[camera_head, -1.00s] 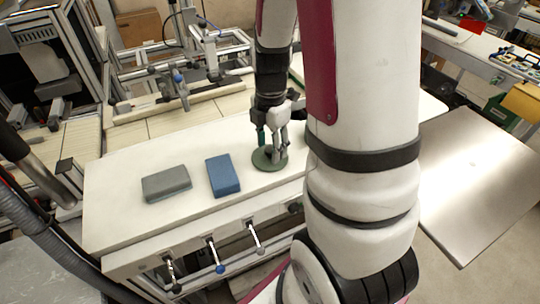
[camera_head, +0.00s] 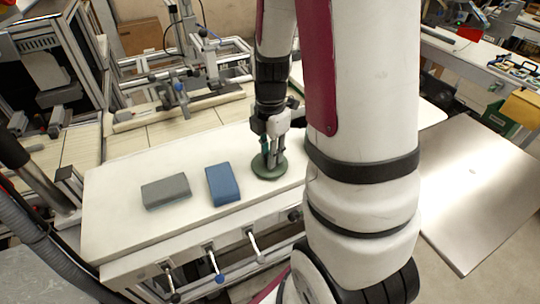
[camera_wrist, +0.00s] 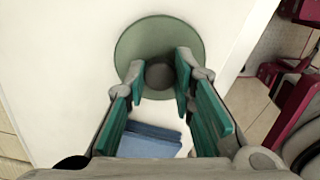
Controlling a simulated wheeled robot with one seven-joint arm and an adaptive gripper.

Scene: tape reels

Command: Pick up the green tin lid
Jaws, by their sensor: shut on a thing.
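The green tin lid (camera_head: 262,174) is a flat dark green disc on the white tabletop, right of the blue block. In the wrist view the lid (camera_wrist: 135,45) is a round green plate with a grey knob (camera_wrist: 160,75) near the fingertips. My gripper (camera_head: 270,162) points down over the lid. In the wrist view my gripper (camera_wrist: 160,78) has its teal-padded fingers on either side of the knob, shut on it. I see no clear gap between the lid and the table.
A blue block (camera_head: 222,184) and a grey block (camera_head: 166,191) lie left of the lid on the white table (camera_head: 120,225). Clamp handles (camera_head: 254,246) stick out along its front edge. Metal frames stand behind. The tabletop between lid and blocks is clear.

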